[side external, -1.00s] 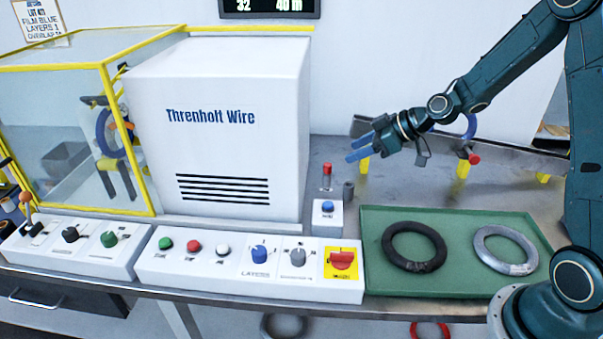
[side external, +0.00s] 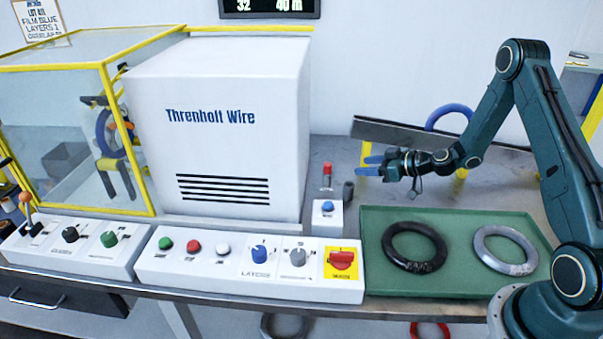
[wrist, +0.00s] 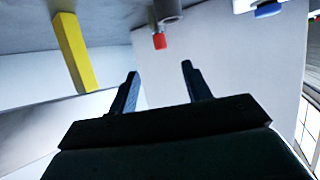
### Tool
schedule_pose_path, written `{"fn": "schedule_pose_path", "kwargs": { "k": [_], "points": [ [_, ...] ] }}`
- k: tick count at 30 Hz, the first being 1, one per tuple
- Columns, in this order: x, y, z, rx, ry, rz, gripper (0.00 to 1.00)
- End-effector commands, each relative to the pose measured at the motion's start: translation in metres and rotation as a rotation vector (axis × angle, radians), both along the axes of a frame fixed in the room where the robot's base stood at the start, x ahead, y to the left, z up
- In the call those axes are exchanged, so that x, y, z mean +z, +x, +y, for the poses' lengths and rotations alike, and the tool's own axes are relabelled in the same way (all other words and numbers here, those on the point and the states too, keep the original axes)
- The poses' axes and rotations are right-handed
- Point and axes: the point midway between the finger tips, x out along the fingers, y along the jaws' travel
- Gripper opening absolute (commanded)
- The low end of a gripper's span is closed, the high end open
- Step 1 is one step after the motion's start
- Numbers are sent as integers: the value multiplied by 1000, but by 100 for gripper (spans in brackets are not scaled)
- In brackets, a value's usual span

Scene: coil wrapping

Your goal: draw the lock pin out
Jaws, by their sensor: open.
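A pin with a red top and a thin metal stem (side external: 327,174), which looks like the lock pin, stands upright behind the blue-button box. In the wrist view its red end (wrist: 159,41) shows ahead of my jaws, close to a grey cylinder (wrist: 169,11). My gripper (side external: 367,166) is open and empty, its blue fingers pointing left toward the pin, with a gap left between. In the wrist view my gripper (wrist: 160,71) has its two fingers spread, with nothing between them. The foot of the pin is hard to make out.
The short grey cylinder (side external: 348,190) stands just right of the pin, and the blue-button box (side external: 327,214) in front. The white machine housing (side external: 215,135) is close on the left. A sloping rail (side external: 400,134) with yellow posts runs behind my gripper. A green tray (side external: 465,289) holds two rings.

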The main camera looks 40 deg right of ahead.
Motion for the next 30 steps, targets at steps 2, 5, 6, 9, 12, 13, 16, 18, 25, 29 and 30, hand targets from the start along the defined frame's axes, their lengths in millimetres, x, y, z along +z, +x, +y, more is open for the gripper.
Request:
{"fn": "schedule_pose_path", "kwargs": {
  "k": [2, 5, 6, 9, 12, 13, 16, 18, 25, 29, 30],
  "points": [
    [0, 1, 0, 0, -1, 0, 49],
    [-1, 3, 1, 1, -1, 0, 49],
    [-2, 5, 2, 1, -1, 1, 49],
    [-4, 11, 4, 3, -2, 2, 49],
    [-8, 19, 7, 2, 0, 1, 49],
    [-10, 22, 8, 3, 0, 1, 49],
    [-14, 33, 11, 4, -1, 2, 49],
    [-18, 41, 15, 4, 0, 1, 49],
    [-30, 70, 24, 4, -2, 0, 49],
    [-37, 85, 28, 4, -1, 1, 49],
    [-39, 89, 30, 4, -1, 1, 49]
  ]
}}
